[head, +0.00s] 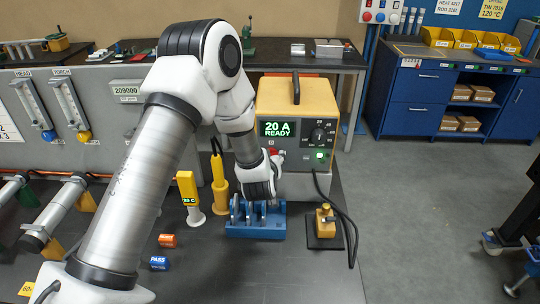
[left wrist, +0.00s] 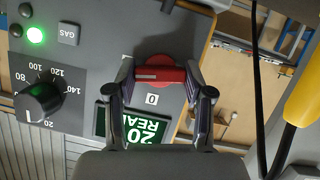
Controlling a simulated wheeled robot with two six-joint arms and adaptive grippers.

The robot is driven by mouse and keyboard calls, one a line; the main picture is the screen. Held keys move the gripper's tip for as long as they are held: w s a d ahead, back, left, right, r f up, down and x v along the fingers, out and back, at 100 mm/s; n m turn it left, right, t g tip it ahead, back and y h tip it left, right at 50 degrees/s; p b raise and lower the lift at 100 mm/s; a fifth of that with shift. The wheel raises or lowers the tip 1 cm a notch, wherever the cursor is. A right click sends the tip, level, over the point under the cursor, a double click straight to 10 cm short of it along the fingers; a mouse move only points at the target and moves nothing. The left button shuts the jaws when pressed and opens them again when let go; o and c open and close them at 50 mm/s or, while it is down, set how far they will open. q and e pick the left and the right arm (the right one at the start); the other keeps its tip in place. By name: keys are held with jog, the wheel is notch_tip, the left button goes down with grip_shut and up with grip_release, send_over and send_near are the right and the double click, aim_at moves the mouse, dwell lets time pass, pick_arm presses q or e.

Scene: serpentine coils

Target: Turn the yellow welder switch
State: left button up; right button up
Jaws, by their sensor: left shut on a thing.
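The yellow welder (head: 297,97) stands on the bench, its lit display (head: 277,128) reading "20 A READY". Its red switch (left wrist: 160,76) fills the middle of the left wrist view, with a white line along its bar and a "0" label (left wrist: 152,99) beside it. My left gripper (left wrist: 160,80) is shut on the red switch, one finger at each end of the bar. In the head view my left gripper (head: 272,160) is at the welder's front, and my arm and wrist hide most of the switch. My right gripper is not in view.
A black dial (head: 319,135) and a lit green lamp (head: 320,155) are on the welder front. Below stands a blue rack (head: 257,227). A yellow torch (head: 219,185), a yellow gauge (head: 188,190), a yellow clamp block (head: 325,222) and black cables are close by.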

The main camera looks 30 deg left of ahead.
pick_arm(q)
jog(key=shift+m+g+y+p, duration=0.3)
jog(key=shift+m+y+p, duration=0.15)
jog(key=shift+m, duration=0.35)
jog(key=o, duration=1.2)
jog(key=shift+w, duration=0.1)
jog(key=shift+c, duration=0.2)
jog(key=v, duration=1.2)
jog(key=shift+d, duration=0.15)
jog(key=shift+f, duration=0.1)
